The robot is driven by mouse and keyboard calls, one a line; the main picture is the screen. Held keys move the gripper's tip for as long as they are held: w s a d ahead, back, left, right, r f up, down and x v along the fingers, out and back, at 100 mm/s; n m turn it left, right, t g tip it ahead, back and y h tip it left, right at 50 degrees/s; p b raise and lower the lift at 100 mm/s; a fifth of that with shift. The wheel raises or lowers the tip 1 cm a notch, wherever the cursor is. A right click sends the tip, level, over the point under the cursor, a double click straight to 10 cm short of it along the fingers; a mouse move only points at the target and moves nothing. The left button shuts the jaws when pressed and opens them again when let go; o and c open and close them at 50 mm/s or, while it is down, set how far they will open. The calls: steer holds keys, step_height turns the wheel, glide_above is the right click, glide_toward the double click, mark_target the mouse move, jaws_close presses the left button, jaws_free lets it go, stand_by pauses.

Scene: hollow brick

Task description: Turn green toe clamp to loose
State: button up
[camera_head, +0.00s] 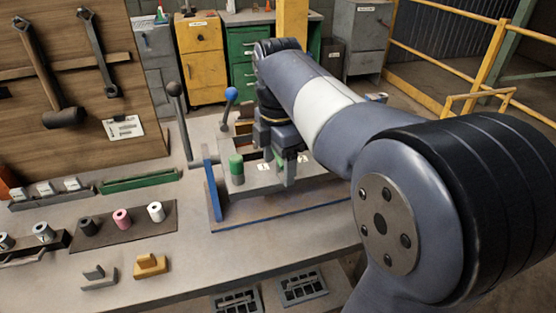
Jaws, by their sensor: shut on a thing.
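My gripper (279,165) points down over a grey fixture plate (250,187) on the bench. It is shut on a green part, of which only a little shows between and beside the fingers; I take this to be the green toe clamp (279,158). Its turn position is hidden by the fingers. A second green, round-topped post (236,165) stands upright on the plate, just left of my gripper and apart from it. Small white labels (263,168) lie on the plate beside the fingers, too small to read.
A blue upright plate (212,188) borders the fixture on the left. Levers with a black knob (174,90) and a blue knob (231,94) rise behind it. Small rolls stand on a dark mat (125,226). My arm hides the right side.

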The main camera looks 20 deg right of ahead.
steer(key=shift+w+r+m+p, duration=0.15)
steer(key=shift+r+m+p, duration=0.05)
steer(key=shift+m+p, duration=0.25)
steer(key=m+p, duration=0.2)
steer(key=shift+r+m, duration=0.15)
steer(key=shift+m, duration=0.2)
steer(key=m+p, duration=0.2)
steer(key=m, duration=0.1)
steer(key=shift+w+m+p, duration=0.1)
steer(key=shift+m+p, duration=0.2)
steer(key=shift+p, duration=0.1)
steer(key=m+p, duration=0.2)
steer(key=m, duration=0.1)
steer(key=shift+d+m, duration=0.1)
steer(key=shift+m, duration=0.2)
steer(key=m+p, duration=0.1)
steer(key=m, duration=0.2)
steer(key=shift+m, duration=0.3)
steer(key=shift+d+f+m+p, duration=0.15)
steer(key=shift+m+p, duration=0.6)
steer(key=shift+m, duration=0.85)
steer(key=shift+f+m, duration=0.1)
steer(key=shift+m, duration=0.2)
